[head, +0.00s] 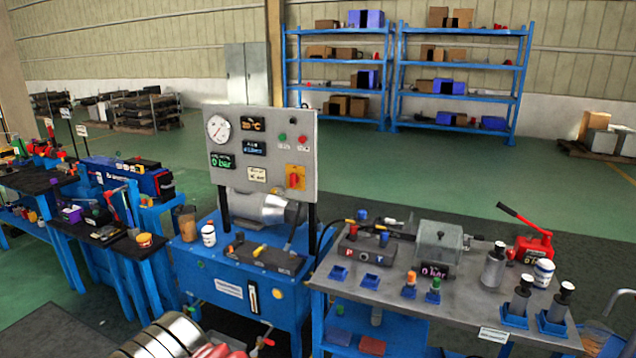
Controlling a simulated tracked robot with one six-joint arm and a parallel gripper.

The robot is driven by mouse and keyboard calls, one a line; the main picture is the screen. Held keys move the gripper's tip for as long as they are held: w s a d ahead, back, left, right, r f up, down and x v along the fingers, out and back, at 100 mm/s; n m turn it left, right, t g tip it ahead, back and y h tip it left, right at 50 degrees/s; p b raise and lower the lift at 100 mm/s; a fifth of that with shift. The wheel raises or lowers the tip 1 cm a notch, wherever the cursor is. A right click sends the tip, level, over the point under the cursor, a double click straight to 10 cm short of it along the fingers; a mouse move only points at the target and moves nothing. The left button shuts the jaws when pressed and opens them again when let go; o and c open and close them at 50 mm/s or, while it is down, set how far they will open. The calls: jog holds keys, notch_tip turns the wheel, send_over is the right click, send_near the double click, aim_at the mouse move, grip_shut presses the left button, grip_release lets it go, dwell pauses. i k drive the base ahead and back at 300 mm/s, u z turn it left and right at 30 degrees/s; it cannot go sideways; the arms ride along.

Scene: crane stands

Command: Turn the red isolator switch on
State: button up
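The red isolator switch (294,181) sits on a yellow plate at the lower right of the grey control panel (231,139). Its red handle looks roughly upright, but it is too small to read its marks or tell its position for certain. The panel stands upright above the blue power unit (201,268). Nothing covers the switch. My gripper is not in view.
The panel also carries a round gauge (218,129), small displays, and red and green buttons. A grey bench (455,308) at the right holds cylinders, a clear-covered box and a red hand pump (530,246). Bottles (208,235) stand on the power unit. Green floor (365,165) behind is clear.

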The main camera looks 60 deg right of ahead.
aim_at(294, 179)
jog(key=z, duration=0.5)
jog(key=i, duration=1)
jog(key=z, duration=0.05)
